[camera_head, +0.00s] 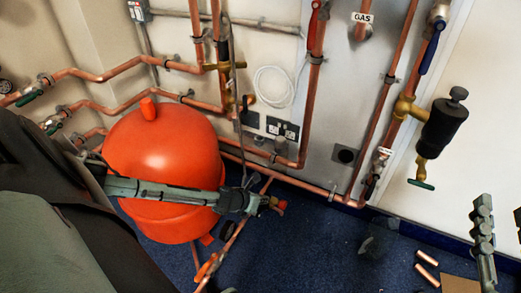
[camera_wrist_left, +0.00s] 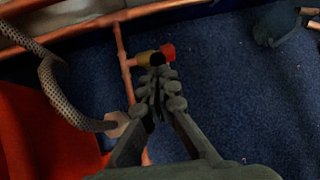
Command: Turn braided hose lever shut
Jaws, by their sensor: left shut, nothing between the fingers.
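The braided hose (camera_wrist_left: 66,98) curves down the left of the left wrist view to a hex nut (camera_wrist_left: 117,124). A small brass fitting (camera_wrist_left: 146,57) with a red part (camera_wrist_left: 168,51), seemingly the lever, sits on the copper pipe just beyond my left fingertips. The red part also shows in the head view (camera_head: 281,206). My left gripper (camera_head: 261,203) is shut and empty, reaching across the red tank; its fingers show together in the left wrist view (camera_wrist_left: 159,82). Contact with the fitting is unclear. My right gripper (camera_head: 501,214) is open at the right edge, partly cut off.
A large red tank (camera_head: 160,155) stands under my left arm. Copper pipes (camera_head: 300,179) run along the wall and down to the floor. A black valve (camera_head: 443,125) hangs at the right. Loose copper pieces (camera_head: 427,275) lie on the blue carpet.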

